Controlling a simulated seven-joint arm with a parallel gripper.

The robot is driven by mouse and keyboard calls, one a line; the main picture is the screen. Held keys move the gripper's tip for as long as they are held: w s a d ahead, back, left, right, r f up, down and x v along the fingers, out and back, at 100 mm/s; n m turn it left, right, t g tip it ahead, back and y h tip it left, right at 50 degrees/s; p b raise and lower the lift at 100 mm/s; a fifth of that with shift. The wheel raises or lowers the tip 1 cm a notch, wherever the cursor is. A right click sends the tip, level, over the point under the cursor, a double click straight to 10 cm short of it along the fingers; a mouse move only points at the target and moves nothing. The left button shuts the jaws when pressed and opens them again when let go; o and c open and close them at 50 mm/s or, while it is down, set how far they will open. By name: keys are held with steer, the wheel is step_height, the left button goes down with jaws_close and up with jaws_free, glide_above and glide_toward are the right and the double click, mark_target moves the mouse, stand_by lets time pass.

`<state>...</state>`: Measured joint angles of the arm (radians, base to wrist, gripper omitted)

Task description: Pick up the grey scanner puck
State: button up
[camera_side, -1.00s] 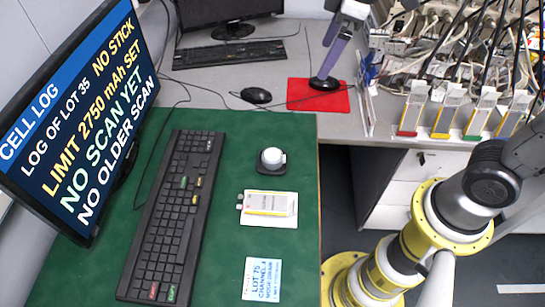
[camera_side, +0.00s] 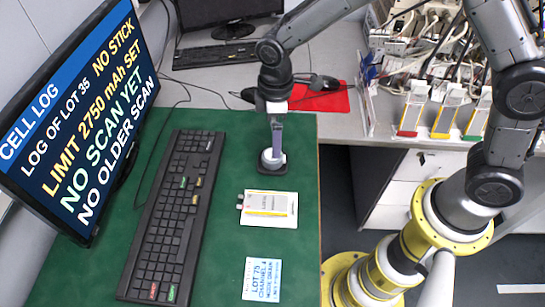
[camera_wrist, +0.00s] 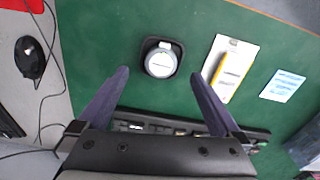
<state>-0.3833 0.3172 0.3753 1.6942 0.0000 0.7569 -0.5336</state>
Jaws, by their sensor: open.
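The grey scanner puck (camera_wrist: 160,62), pale and round, sits on a small dark square base on the green mat (camera_wrist: 210,40). In the side view, the puck (camera_side: 266,163) is partly covered by my finger. My gripper (camera_wrist: 160,74) is open and empty, pointing down over the puck. In the wrist view, the puck appears a little beyond the fingertips, roughly centred between them. In the side view, my gripper (camera_side: 274,146) overlaps the puck; I cannot tell whether it touches.
A pouch cell on a white tray (camera_side: 283,220) and a lot card (camera_side: 262,280) lie nearer the mat's front. A black keyboard (camera_side: 173,215) and a monitor (camera_side: 80,110) are at left. A red mat (camera_side: 335,98) and several coloured cell holders (camera_side: 443,112) are behind.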

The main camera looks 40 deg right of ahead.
steer(key=shift+w+a+f, duration=0.1)
steer(key=shift+a+f, duration=0.1)
steer(key=shift+f, duration=1.35)
steer(key=shift+w+a+f, duration=0.1)
steer(key=shift+a+f, duration=0.1)
steer(key=shift+f, duration=1.3)
steer(key=c, duration=1.5)
steer(key=shift+r, duration=0.1)
